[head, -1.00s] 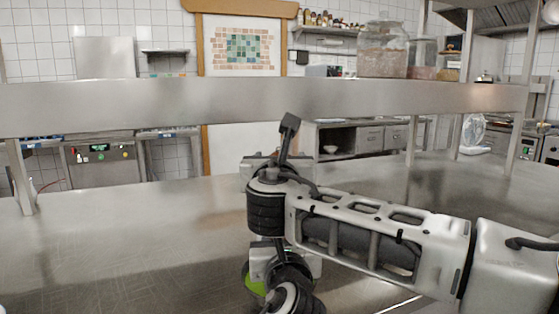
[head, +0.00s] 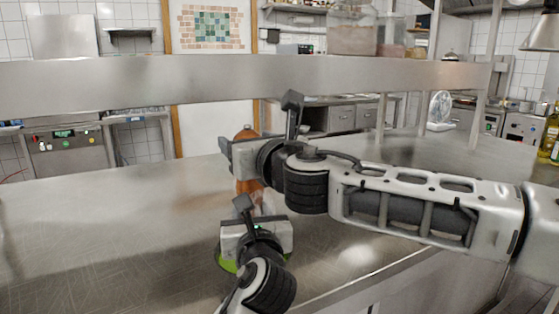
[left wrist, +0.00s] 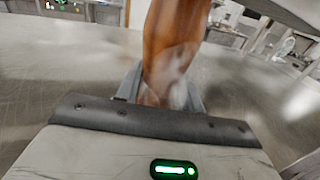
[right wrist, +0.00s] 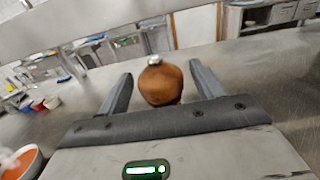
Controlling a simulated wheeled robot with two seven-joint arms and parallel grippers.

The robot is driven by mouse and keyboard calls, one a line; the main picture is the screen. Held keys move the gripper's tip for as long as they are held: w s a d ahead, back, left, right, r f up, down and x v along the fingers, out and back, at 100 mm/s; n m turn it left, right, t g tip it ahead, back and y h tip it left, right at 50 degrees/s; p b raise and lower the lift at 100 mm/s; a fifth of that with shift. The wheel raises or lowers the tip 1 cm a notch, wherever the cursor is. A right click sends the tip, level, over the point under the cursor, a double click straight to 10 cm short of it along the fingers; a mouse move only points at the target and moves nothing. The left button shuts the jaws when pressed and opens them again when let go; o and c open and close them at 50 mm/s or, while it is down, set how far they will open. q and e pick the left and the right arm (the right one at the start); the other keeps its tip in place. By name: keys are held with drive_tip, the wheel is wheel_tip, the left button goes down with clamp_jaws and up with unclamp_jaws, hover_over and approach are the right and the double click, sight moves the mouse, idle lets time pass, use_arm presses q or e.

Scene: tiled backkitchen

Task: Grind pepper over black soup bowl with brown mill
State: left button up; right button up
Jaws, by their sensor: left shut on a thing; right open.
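The brown pepper mill stands roughly upright, its round top (head: 246,133) and part of its body (head: 249,187) showing between my grippers in the head view. My left gripper (head: 255,232) is shut on the mill's lower body (left wrist: 170,45), which rises between its fingers in the left wrist view. My right gripper (head: 238,158) is open near the mill's top. In the right wrist view the brown knob (right wrist: 160,84) with its silver tip sits between the spread fingers. A green patch (head: 227,263) shows behind my left gripper; whether it belongs to the soup bowl I cannot tell.
A bowl with orange contents (right wrist: 22,168) is cut off at the right wrist view's lower left. Small red and blue items (right wrist: 38,104) lie farther back. A steel shelf (head: 110,82) spans above the steel counter (head: 90,235), whose left part is clear.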

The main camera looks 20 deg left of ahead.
drive_tip(key=s+d+m, duration=0.3)
drive_tip(key=d+m, duration=0.1)
drive_tip(key=m, duration=1.4)
drive_tip(key=s+d+m, duration=0.4)
drive_tip(key=d+m, duration=0.1)
drive_tip(key=m, duration=1.3)
drive_tip(key=shift+a, duration=0.1)
